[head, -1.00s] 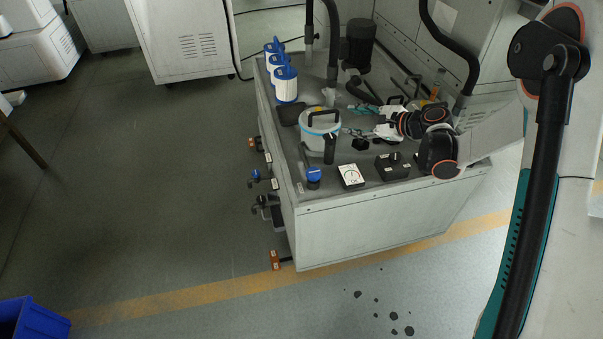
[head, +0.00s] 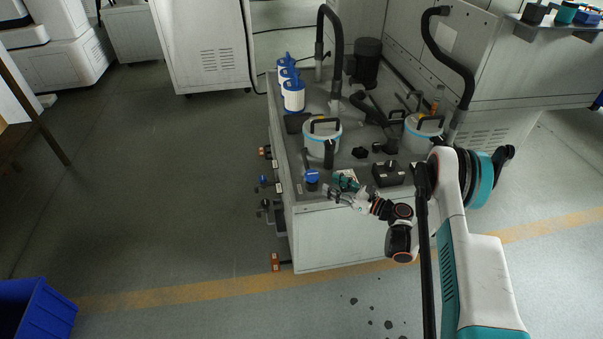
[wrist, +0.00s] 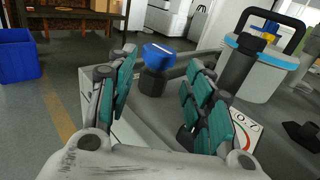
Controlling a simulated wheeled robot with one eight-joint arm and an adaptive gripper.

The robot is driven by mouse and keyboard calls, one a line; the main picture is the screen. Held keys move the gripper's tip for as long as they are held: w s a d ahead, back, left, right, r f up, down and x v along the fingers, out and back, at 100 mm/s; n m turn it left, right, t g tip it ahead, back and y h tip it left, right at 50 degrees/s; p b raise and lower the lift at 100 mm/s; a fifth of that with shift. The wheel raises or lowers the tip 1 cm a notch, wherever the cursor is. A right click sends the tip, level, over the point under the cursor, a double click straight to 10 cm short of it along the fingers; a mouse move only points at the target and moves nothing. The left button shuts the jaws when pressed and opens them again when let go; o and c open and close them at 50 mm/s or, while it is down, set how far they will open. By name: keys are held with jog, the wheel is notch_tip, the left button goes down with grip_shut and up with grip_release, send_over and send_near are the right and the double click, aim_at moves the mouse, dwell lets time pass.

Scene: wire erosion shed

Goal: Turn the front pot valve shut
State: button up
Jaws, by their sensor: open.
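A small valve with a blue handle on a dark round body (head: 312,179) stands at the bench's front left corner, in front of the front pot (head: 321,143). In the wrist view the blue handle (wrist: 159,54) shows ahead between my two fingers, with its dark body (wrist: 153,82) below. My gripper (head: 336,190) is just right of the valve, low over the bench's front edge. In the wrist view my gripper (wrist: 160,62) is open with nothing between its teal pads. I see no contact with the handle.
The front pot (wrist: 263,70), with a dark upright cylinder (wrist: 237,65) beside it, stands right of the valve. A white dial plate (wrist: 244,128) lies by my right finger. A black box (head: 388,175) and second pot (head: 421,137) stand farther right. Side handles project left.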

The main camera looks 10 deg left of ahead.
aim_at(312, 176)
jog(key=b+x, duration=0.2)
jog(key=x, duration=1.1)
jog(key=shift+w+a+b, duration=0.2)
jog(key=shift+a+b, duration=0.05)
jog(key=shift+b, duration=0.15)
jog(key=shift+f, duration=0.1)
jog(key=c, duration=0.9)
